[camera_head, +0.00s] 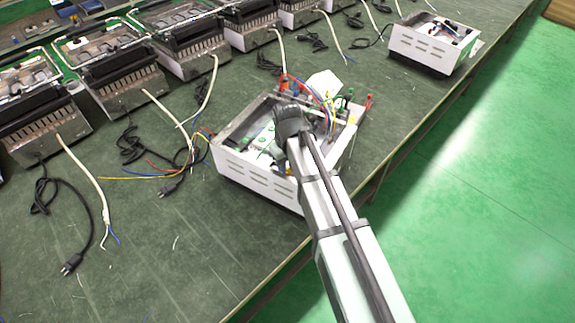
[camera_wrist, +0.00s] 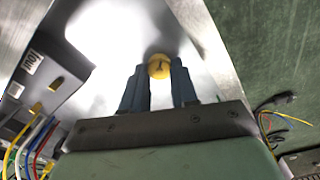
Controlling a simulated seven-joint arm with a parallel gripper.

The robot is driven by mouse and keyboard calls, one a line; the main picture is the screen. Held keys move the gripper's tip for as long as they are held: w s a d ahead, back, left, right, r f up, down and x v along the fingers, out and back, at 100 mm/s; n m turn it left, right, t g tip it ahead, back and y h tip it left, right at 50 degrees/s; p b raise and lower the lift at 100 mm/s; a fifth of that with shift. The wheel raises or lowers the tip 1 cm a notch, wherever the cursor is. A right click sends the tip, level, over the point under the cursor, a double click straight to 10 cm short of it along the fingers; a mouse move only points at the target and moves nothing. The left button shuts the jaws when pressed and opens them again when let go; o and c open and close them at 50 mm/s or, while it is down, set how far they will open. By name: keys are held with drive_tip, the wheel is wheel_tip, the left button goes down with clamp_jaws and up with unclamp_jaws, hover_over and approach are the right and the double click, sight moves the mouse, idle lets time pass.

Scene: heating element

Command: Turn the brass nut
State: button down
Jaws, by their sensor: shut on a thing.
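The brass nut (camera_wrist: 159,66) shows in the wrist view as a small round yellow piece against a bright metal wall. My gripper (camera_wrist: 159,82) has its two dark fingers on either side of the nut, shut on it. In the head view my arm reaches from the lower right into an open white metal box (camera_head: 262,183) with slotted sides. The arm's end hides my fingertips and the nut in that view.
Inside the box are coloured wires and a dark block (camera_wrist: 45,80). A second white box (camera_head: 432,45) stands at the back right. Several slotted heater units (camera_head: 120,75) line the table's back. Loose cables (camera_head: 75,210) lie on the green table left of the box.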

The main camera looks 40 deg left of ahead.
drive_tip(key=n, duration=0.6)
drive_tip(key=shift+s+n, duration=0.1)
drive_tip(key=shift+n, duration=0.2)
drive_tip(key=n, duration=0.6)
idle(0.4)
drive_tip(key=c, duration=0.9)
unclamp_jaws()
drive_tip(key=shift+o, duration=0.2)
wheel_tip(320, 180, up, 14)
drive_tip(key=shift+f, duration=0.1)
